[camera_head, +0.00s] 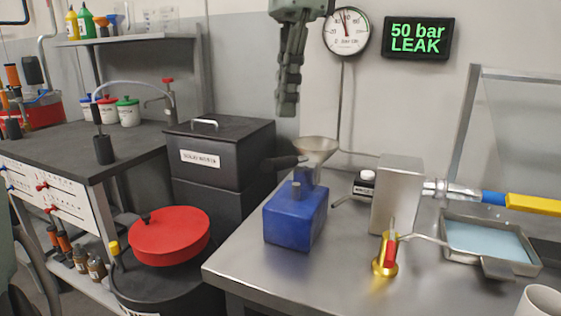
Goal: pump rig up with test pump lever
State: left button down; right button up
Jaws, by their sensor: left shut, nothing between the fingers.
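A blue box-shaped unit (295,218), which looks like the test pump, stands on the steel bench. A dark lever-like handle (284,162) shows just behind and above it, pointing left; how it joins the pump is unclear. The rig appears to be the grey metal block (397,190) right of the pump. The round gauge (347,31) on the wall has its needle near upright. The display (418,38) reads "50 bar LEAK" in green. My left gripper (287,108) hangs fingers down above the pump, shut and empty, apart from the lever. My right gripper is out of view.
A brass fitting with a red part (386,258), a tray of bluish liquid (448,222) and a yellow-handled tool (533,204) are at right. A black bin (220,155) and red lid (169,236) are left. The bench front is clear.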

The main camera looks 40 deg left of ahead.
pick_arm(q)
jog(key=shift+s+a+f, duration=0.1)
jog(key=shift+s+f, duration=0.05)
jog(key=shift+f, duration=1.4)
jog(key=shift+s+a+f, duration=0.1)
jog(key=shift+f, duration=1.4)
jog(key=shift+f, duration=1.55)
jog(key=shift+w+d+r, duration=0.3)
jog(key=shift+w+d, duration=0.15)
jog(key=shift+w, duration=0.2)
jog(key=shift+w+d+r, duration=0.3)
jog(key=shift+w+d, duration=0.15)
jog(key=shift+w, duration=0.15)
send_near(282, 160)
jog(key=w+r, duration=0.1)
jog(key=w+d+r, duration=0.1)
jog(key=w, duration=0.1)
jog(key=shift+w+r, duration=0.25)
jog(key=shift+r, duration=0.15)
